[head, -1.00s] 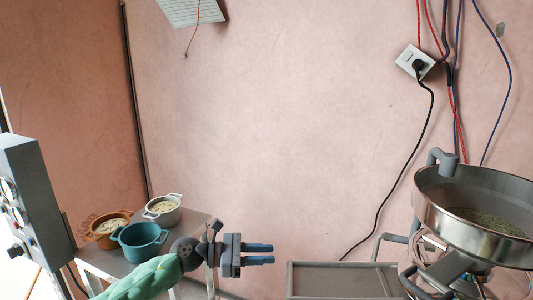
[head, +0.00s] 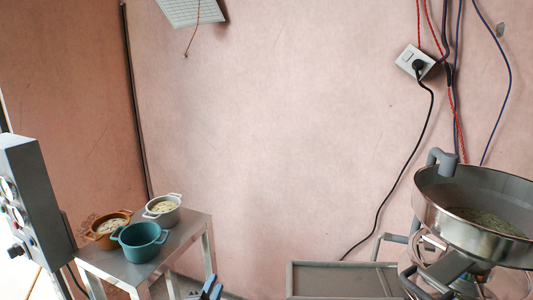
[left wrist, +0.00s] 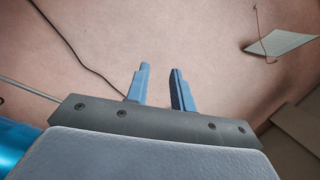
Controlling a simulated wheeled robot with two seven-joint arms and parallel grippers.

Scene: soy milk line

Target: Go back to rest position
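My left gripper (head: 212,291) shows only its blue fingertips at the bottom edge of the head view, to the right of the small metal table. In the left wrist view its two blue fingers (left wrist: 160,88) stand apart with nothing between them, against the pink wall. The gripper is open and empty. The rest of my left arm is out of the head view. My right gripper is in neither view.
A metal table (head: 197,231) at left bears a teal pot (head: 140,244), a brown pot (head: 100,238) and a pale pot (head: 163,213). A grey control panel (head: 35,200) stands far left. A large steel pan (head: 465,222) is at right, beside a grey tray (head: 340,268).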

